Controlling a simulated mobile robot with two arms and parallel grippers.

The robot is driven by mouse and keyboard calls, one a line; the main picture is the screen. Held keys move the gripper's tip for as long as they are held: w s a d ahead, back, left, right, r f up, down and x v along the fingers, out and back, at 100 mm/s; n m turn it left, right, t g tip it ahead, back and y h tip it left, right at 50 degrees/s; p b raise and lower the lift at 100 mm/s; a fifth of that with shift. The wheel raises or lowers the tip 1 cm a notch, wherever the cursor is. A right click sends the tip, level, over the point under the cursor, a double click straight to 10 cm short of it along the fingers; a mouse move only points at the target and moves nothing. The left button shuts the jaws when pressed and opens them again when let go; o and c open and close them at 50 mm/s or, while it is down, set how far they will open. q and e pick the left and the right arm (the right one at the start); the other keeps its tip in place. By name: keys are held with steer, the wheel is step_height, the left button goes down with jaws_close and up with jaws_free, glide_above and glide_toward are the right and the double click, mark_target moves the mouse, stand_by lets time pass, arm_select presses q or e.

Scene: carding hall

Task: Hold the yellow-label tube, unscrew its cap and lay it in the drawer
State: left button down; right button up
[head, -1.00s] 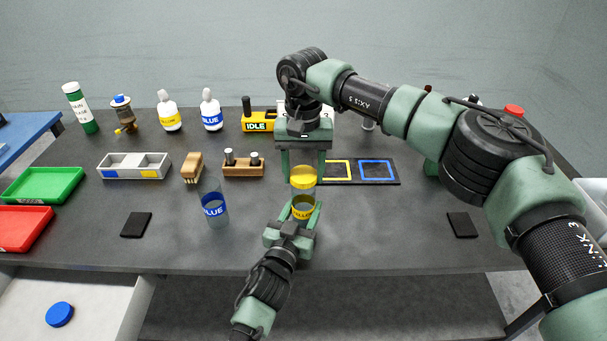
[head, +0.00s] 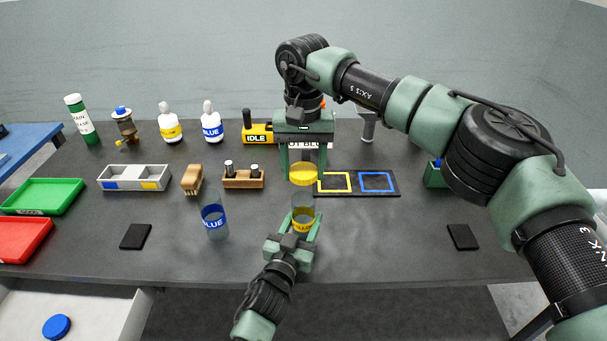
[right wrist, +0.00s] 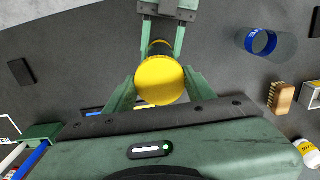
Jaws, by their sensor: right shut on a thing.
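The yellow-label tube (head: 304,226) stands upright near the front middle of the table, with my left gripper (head: 304,222) shut around it from the front. My right gripper (head: 303,172) points down above it, shut on the yellow cap (head: 303,175). In the head view the cap sits above the tube's rim with a small gap. In the right wrist view the cap (right wrist: 160,80) lies between the right fingers and hides most of the tube. The open white drawer (head: 100,312) is at the lower left, with a blue cap (head: 57,326) in it.
A blue-label tube (head: 214,220) stands left of the left gripper. A wooden brush (head: 192,180), a wooden rack (head: 243,180) and a black mat with coloured squares (head: 357,193) lie behind. Green (head: 42,196) and red (head: 24,240) trays are at the left. The right front table is mostly clear.

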arm_select(q)
steer(key=c, duration=0.6)
jaws_free()
